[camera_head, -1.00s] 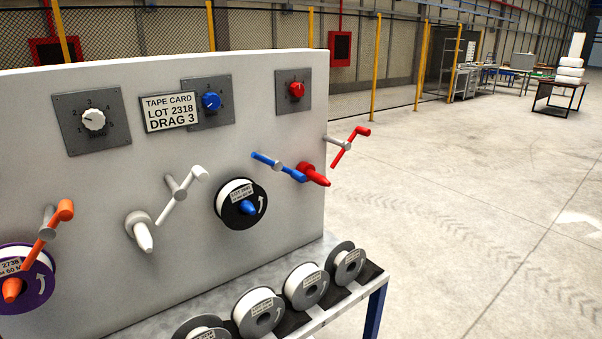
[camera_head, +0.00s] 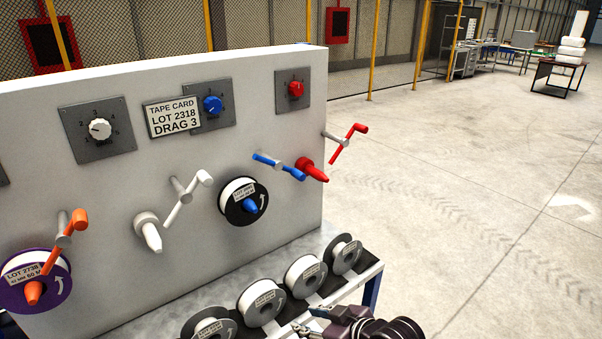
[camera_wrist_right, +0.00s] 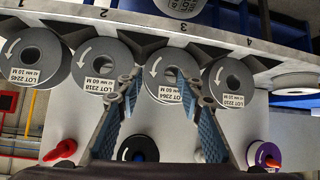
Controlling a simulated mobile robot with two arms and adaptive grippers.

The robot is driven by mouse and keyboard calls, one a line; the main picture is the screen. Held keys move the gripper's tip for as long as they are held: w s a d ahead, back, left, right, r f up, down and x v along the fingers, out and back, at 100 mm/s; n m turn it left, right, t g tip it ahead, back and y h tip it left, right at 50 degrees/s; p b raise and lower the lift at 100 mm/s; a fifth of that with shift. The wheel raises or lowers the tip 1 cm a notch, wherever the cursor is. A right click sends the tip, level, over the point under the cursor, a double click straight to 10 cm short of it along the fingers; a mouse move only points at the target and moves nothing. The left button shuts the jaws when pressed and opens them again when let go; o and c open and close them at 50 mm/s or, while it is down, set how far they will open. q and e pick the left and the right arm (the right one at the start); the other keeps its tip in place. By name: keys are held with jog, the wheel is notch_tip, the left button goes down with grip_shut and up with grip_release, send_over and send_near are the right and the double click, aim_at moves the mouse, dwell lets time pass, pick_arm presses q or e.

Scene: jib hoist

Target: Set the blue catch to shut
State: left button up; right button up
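The blue catch (camera_head: 279,166) is a blue bar on a grey pivot pin on the upright white panel (camera_head: 230,65). It slants down to the right, above and right of a black-rimmed spool (camera_head: 243,201) with a blue cone (camera_head: 250,206) at its hub. I cannot tell from its look whether it is open or shut. My right gripper (camera_head: 311,323) enters at the bottom of the head view, low in front of the panel and away from the catch. In the right wrist view its fingers (camera_wrist_right: 162,88) are spread, with nothing held. My left gripper is out of view.
Similar orange (camera_head: 65,240), white (camera_head: 183,200) and red (camera_head: 348,143) catches are on the panel. Dials and a tape card (camera_head: 172,118) are above. A rack of several grey spools (camera_head: 261,303) stands below, close to my right gripper. Floor at right is clear.

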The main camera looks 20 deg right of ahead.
jog(key=w+d+r+t+y, duration=0.1)
jog(key=w+d+r+t, duration=0.15)
jog(key=w+r, duration=0.75)
jog(key=t, duration=0.5)
send_near(303, 177)
jog(key=w, duration=0.4)
jog(key=shift+a+y+p, duration=0.3)
jog(key=shift+a+y, duration=0.1)
jog(key=shift+a, duration=0.05)
jog(key=shift+f+p+x, duration=0.1)
jog(key=shift+p+x, duration=0.25)
jog(key=shift+x, duration=1.35)
jog(key=shift+f+p+x, duration=0.15)
jog(key=shift+p+x, duration=0.2)
jog(key=shift+x, duration=1.4)
jog(key=shift+a, duration=0.1)
jog(key=shift+c, duration=0.3)
jog(key=shift+s, duration=0.1)
jog(key=c, duration=0.7)
jog(key=shift+r, duration=0.1)
grip_shut()
